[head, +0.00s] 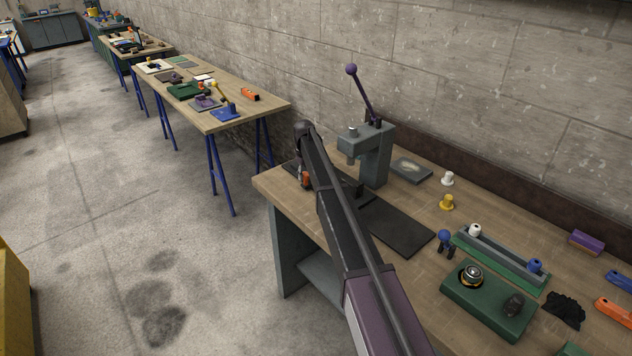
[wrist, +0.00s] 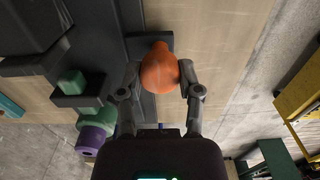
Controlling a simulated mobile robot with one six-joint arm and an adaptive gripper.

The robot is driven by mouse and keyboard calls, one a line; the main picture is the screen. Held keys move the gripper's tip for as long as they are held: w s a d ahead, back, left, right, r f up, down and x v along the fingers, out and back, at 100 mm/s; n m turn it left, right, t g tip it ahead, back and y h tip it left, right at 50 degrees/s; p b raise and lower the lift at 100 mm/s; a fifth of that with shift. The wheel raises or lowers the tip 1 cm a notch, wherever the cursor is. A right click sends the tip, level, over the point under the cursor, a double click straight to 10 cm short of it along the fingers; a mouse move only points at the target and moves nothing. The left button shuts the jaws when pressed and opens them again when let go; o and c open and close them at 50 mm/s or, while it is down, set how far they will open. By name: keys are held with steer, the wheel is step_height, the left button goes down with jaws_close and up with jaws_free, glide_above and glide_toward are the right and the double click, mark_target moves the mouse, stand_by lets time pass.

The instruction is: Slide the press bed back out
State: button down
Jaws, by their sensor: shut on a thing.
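The press (head: 374,155) is a blue-grey frame with a purple-knobbed lever, standing at the back of the near bench. A dark flat plate (head: 402,229), which looks like the press bed or its track, lies on the bench at its foot, partly hidden behind my arm. An orange knob (head: 305,180) shows at the left end, close to the bench edge. In the wrist view my gripper (wrist: 160,78) is shut on the orange knob (wrist: 159,66), one finger on each side. A dark bracket (wrist: 150,43) sits beside the knob. How far the bed sits under the press is hidden.
A grey plate (head: 411,170), white and yellow knobs, a green tray (head: 488,302) and a long green-based rail fixture (head: 500,258) occupy the bench to the right. The wall is close behind. Open floor (head: 150,230) lies left of the bench.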

steer(key=shift+w+a, duration=0.35)
steer(key=shift+w, duration=0.35)
steer(key=shift+c, duration=1.3)
jaws_free()
steer(key=shift+w+a, duration=0.1)
steer(key=shift+s, duration=0.2)
steer(key=s+d+m, duration=0.1)
steer(key=s+d, duration=0.1)
steer(key=s, duration=0.5)
steer(key=s+d+m, duration=0.1)
steer(key=s+d, duration=0.2)
steer(key=s, duration=0.4)
steer(key=s+d+m, duration=0.1)
steer(key=s+d, duration=0.2)
steer(key=s, duration=0.5)
steer(key=shift+d, duration=0.25)
steer(key=s+d+m, duration=0.2)
steer(key=s+d, duration=0.1)
steer(key=s, duration=1)
steer(key=s+d+m, duration=0.2)
steer(key=s+d, duration=0.1)
steer(key=s, duration=1.1)
steer(key=shift+d, duration=0.2)
